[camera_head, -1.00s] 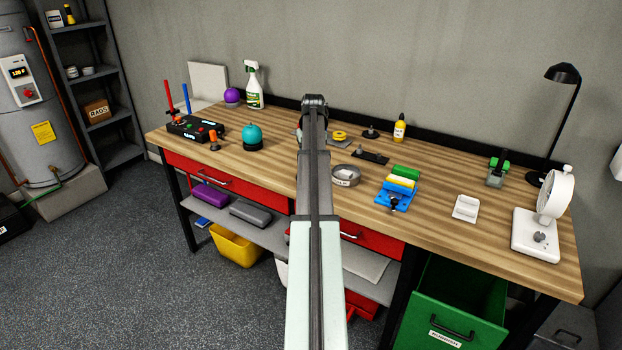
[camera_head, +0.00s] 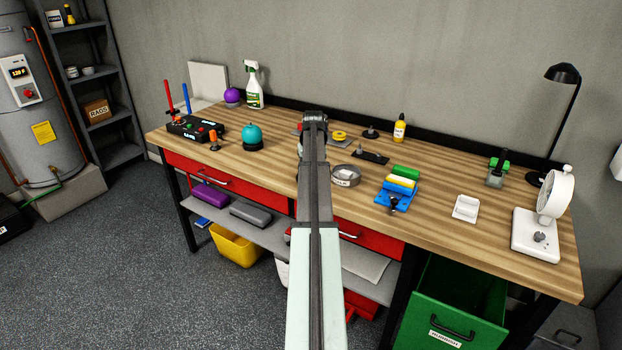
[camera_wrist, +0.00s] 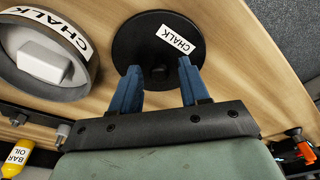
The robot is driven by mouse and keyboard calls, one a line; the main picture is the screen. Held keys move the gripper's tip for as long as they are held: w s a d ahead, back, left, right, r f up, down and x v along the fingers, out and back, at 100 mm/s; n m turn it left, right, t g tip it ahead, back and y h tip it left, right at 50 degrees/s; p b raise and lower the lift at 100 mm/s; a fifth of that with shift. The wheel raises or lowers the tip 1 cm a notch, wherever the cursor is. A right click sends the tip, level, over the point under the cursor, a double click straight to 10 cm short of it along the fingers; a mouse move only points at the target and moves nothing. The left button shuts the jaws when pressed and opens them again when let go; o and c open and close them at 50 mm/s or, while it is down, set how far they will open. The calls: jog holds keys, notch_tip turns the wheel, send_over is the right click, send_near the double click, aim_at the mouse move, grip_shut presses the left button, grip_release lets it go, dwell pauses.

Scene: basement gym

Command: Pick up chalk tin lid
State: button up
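The chalk tin lid (camera_wrist: 135,45) is a flat black disc with a white CHALK label and a small dark knob, lying on the wooden bench in the wrist view. My gripper (camera_wrist: 160,70) is open, its two blue fingers over the lid's near part, one on each side of the knob. I cannot tell whether the fingers touch the lid. The open chalk tin (camera_wrist: 88,72), a grey ring with a white block inside, stands left of the lid; it also shows in the head view (camera_head: 345,181). In the head view my arm hides the lid and my fingers.
The wooden bench (camera_head: 440,215) holds a teal ball (camera_head: 252,133), a control box (camera_head: 192,129), a blue, yellow and green stack (camera_head: 400,183) and a yellow bottle (camera_head: 399,129). Bare wood lies between several items.

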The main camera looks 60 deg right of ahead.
grip_shut()
dwell(0.3)
jog(key=shift+r, duration=0.6)
notch_tip(320, 180, up, 8)
jog(key=s+d+r+m, duration=0.1)
jog(key=s+d, duration=0.5)
jog(key=s, duration=0.5)
jog(key=shift+s, duration=0.15)
